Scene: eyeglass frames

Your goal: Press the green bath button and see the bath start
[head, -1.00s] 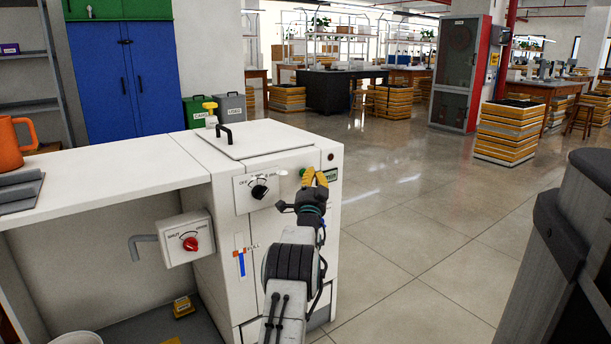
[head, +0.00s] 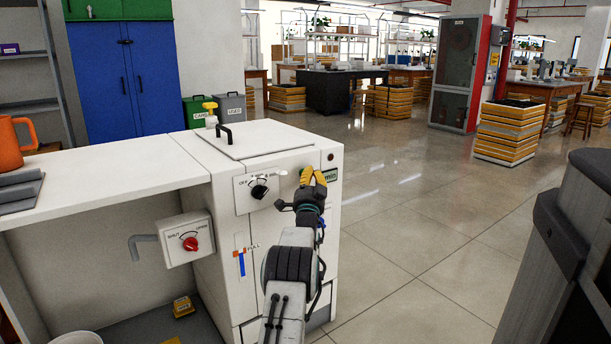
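The white bath unit (head: 222,250) stands in front of me with a lidded top (head: 245,140). Its front panel has a black dial (head: 259,188), a green display ending in "min" (head: 331,174) and a small dark red round lamp (head: 331,156) that looks unlit. My gripper (head: 313,176), with yellow fingertips, is at the panel between the dial and the display. The green button is hidden behind the fingertips. I cannot tell whether they touch it, or whether the fingers are fully shut. Nothing shows held in them.
A red-knobbed valve box (head: 188,240) with a grey spout is left of the unit, under a white counter (head: 100,180). An orange mug (head: 12,143) stands on the counter. A dark object (head: 570,240) fills the near right. Open floor (head: 420,230) lies right of the unit.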

